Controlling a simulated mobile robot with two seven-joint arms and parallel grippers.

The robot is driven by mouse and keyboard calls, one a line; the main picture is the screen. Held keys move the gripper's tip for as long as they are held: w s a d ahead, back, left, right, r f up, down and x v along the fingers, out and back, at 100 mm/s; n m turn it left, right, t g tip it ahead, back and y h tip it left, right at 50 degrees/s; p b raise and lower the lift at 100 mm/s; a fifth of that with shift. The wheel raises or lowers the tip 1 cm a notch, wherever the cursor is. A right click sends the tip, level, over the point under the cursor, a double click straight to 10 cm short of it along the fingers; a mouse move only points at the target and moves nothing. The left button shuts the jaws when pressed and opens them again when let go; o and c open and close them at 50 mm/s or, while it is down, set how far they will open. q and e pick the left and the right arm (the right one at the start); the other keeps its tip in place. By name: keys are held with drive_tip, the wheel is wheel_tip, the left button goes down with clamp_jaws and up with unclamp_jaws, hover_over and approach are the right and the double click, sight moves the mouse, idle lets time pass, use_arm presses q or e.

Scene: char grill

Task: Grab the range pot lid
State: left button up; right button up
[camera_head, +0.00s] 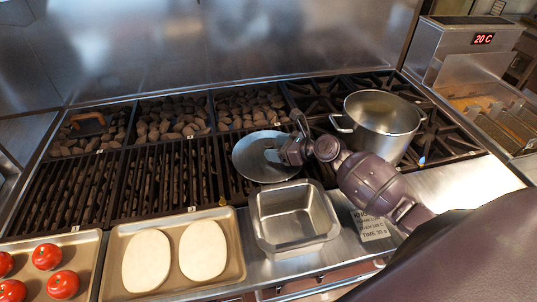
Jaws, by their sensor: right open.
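The round metal pot lid (254,166) lies flat on the grill grate, just behind the metal pan and left of the pot. My right gripper (287,146) reaches in from the right and is open over the right part of the lid, hiding some of it and its middle. I cannot tell whether the fingers touch the lid or its handle. The open steel pot (382,118) stands on the range burners to the right of the gripper. My left gripper is not in view.
An empty rectangular metal pan (292,235) stands in front of the lid. Trays with two flat dough pieces (147,260) and red tomatoes (46,257) are at the front left. A small blue flame (422,161) shows beside the pot. A wood-handled tool (88,119) lies at the far left.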

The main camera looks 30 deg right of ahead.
drive_tip(key=shift+w+a+f, duration=0.25)
drive_tip(key=shift+w+a, duration=0.15)
drive_tip(key=shift+w, duration=0.15)
drive_tip(key=c, duration=1)
drive_tip(key=shift+c, duration=0.7)
drive_tip(key=shift+r, duration=0.2)
